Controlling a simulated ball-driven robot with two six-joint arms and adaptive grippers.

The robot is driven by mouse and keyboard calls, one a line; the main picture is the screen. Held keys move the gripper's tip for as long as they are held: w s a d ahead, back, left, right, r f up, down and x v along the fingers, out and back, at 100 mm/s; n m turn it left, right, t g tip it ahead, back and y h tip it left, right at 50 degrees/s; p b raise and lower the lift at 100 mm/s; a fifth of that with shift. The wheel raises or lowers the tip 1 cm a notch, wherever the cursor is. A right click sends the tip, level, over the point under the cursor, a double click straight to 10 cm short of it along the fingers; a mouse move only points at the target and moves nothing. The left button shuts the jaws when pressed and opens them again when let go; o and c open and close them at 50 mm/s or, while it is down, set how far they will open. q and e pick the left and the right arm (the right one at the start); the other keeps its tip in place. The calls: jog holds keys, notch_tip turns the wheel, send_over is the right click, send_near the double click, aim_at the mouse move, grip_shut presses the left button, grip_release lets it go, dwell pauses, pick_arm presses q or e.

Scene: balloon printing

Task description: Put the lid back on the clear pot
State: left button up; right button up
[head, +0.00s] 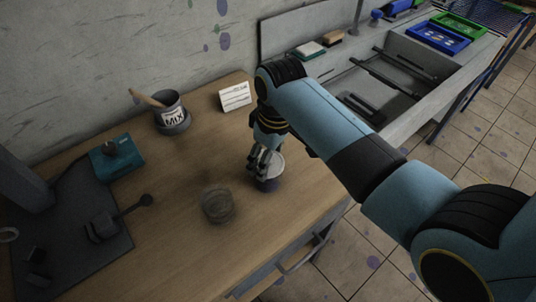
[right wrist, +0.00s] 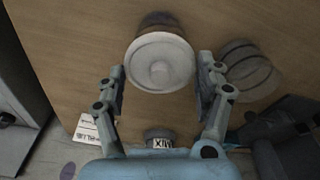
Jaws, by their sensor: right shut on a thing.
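My right gripper (head: 261,164) points down at the table and is shut on a round white lid (head: 275,168) with a knob. In the right wrist view the lid (right wrist: 160,62) sits between the two fingers. A dark-looking pot (head: 268,184) is directly under the lid; whether the lid rests on it or hovers just above, I cannot tell. A see-through ridged pot (head: 217,206) stands apart, to the left and nearer the front; it also shows in the right wrist view (right wrist: 250,70). My left gripper is not in view.
A grey MIX pot (head: 172,116) with a wooden stick stands at the back, near a white card (head: 235,96). A teal box (head: 116,158) and a dark mat (head: 80,262) lie at the left. The wood between the see-through pot and the MIX pot is mostly clear.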

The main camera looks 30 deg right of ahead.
jog(key=o, duration=0.8)
jog(key=shift+o, duration=0.5)
jog(key=shift+r, duration=3.5)
jog(key=shift+c, duration=0.3)
grip_shut()
jog(key=shift+f, duration=0.15)
